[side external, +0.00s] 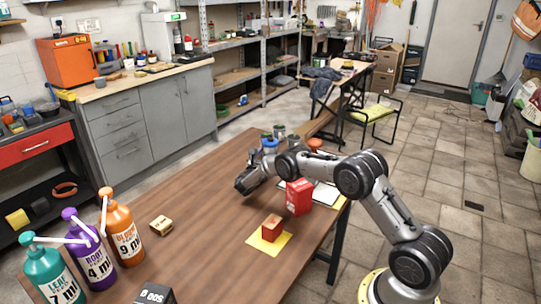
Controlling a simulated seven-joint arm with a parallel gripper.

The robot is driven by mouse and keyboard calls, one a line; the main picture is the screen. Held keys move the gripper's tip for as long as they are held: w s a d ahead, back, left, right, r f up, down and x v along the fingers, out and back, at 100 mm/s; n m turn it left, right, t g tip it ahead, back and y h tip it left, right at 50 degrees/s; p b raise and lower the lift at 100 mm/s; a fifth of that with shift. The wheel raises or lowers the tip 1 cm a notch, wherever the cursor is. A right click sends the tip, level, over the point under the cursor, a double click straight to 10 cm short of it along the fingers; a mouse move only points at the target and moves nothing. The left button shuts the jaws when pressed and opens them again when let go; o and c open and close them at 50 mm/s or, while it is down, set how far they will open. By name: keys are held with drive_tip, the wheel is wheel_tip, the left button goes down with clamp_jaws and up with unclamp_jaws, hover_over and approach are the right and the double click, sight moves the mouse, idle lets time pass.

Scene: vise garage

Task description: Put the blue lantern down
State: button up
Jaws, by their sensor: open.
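A blue object (270,144), probably the blue lantern, shows at the far end of the wooden table, just behind my arm's wrist. My arm hides its lower part, so I cannot tell whether it stands on the table. My gripper (243,185) hangs over the middle of the table, to the left of and nearer than the blue object. The gripper is open, with nothing seen in it. It appears apart from the blue object.
Near the arm are a red box (299,196) and a small red-brown block (271,228) on a yellow mat (256,240). Pump bottles (122,230) stand at the left, by a small tan block (161,225). A dark box (155,294) sits in front. The table's middle left is clear.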

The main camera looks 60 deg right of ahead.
drive_tip(key=a, duration=0.3)
drive_tip(key=s+a, duration=0.1)
drive_tip(key=a, duration=0.3)
drive_tip(key=s+a, duration=0.1)
drive_tip(key=a, duration=0.3)
drive_tip(key=shift+s+f, duration=0.1)
drive_tip(key=shift+a+r, duration=0.15)
drive_tip(key=shift+r, duration=0.2)
drive_tip(key=s+a+r+m+g+y, duration=0.2)
drive_tip(key=s+a+r+m+y, duration=0.3)
drive_tip(key=s+r, duration=0.4)
drive_tip(key=s+a+r+m+g+y, duration=0.1)
drive_tip(key=s+a+r+m+y, duration=0.1)
drive_tip(key=s+r+m, duration=0.6)
drive_tip(key=s+a+r+m+t+y, duration=0.2)
drive_tip(key=s+a+y, duration=0.3)
drive_tip(key=s+a, duration=0.4)
drive_tip(key=s+a+r+m+t+y, duration=0.2)
drive_tip(key=s+a+m+y, duration=0.3)
drive_tip(key=s+a, duration=0.5)
drive_tip(key=shift+s+r+t+y, duration=0.35)
drive_tip(key=shift+s+t, duration=0.25)
drive_tip(key=shift+s, duration=0.55)
